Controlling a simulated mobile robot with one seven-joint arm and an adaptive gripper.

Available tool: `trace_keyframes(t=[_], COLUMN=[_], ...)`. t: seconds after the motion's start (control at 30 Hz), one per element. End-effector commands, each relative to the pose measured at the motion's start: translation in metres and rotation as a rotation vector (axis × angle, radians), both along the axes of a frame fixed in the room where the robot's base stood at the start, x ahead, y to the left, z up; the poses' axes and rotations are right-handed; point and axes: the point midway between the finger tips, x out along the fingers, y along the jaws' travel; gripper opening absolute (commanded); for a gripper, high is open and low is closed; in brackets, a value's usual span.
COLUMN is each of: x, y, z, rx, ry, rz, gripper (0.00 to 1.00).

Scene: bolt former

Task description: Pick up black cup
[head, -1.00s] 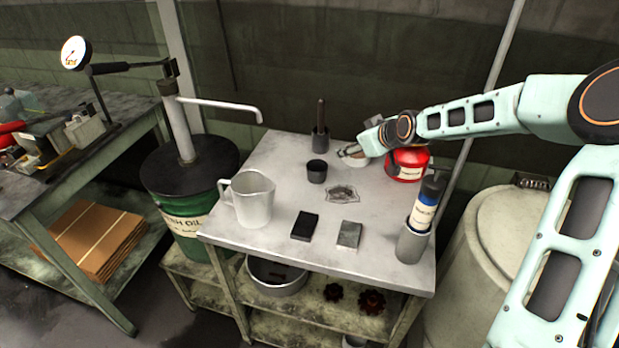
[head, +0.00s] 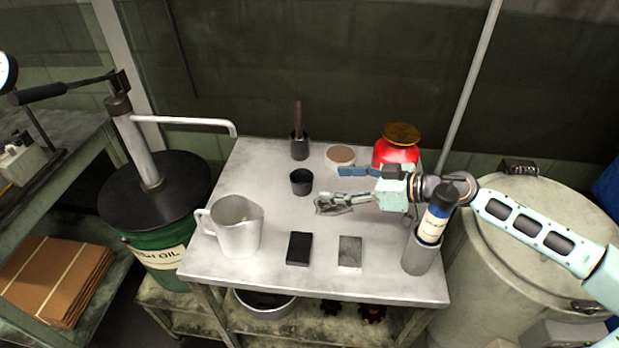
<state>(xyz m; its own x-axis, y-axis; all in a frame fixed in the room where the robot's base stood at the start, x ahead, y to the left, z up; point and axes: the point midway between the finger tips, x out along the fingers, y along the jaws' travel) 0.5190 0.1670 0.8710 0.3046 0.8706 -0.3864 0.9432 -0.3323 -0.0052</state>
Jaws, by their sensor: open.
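A small black cup (head: 301,183) stands upright on the metal tabletop (head: 215,262), a little behind the middle. My gripper (head: 332,188) reaches in from the right. Its fingers are apart and point left toward the cup, with nothing between them. The fingertips are just to the right of the cup and appear not to touch it. Their height above the table is hard to tell.
A dark holder with a brown handle (head: 299,147) and a round tin (head: 340,156) stand behind. A red container (head: 395,150) is behind my gripper. A white pitcher (head: 238,227), black block (head: 299,248), grey block (head: 350,252) and grease tube (head: 434,222) stand nearer.

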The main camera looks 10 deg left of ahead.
Motion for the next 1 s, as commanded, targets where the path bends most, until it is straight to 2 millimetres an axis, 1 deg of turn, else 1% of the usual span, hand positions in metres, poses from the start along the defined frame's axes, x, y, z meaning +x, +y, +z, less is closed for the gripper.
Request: trace_keyframes(t=[0.13, 0.4, 0.67, 0.83, 1.0], x=[-0.001, 0.011, 0.017, 0.023, 0.029], y=[0.009, 0.043, 0.059, 0.083, 0.097], z=[-0.002, -0.017, -0.021, -0.025, -0.032], rx=[0.003, 0.001, 0.001, 0.001, 0.002], ry=[-0.008, -0.007, -0.007, -0.006, -0.006], rz=[0.01, 0.01, 0.009, 0.01, 0.006], gripper=[0.63, 0.63, 0.63, 0.63, 0.63])
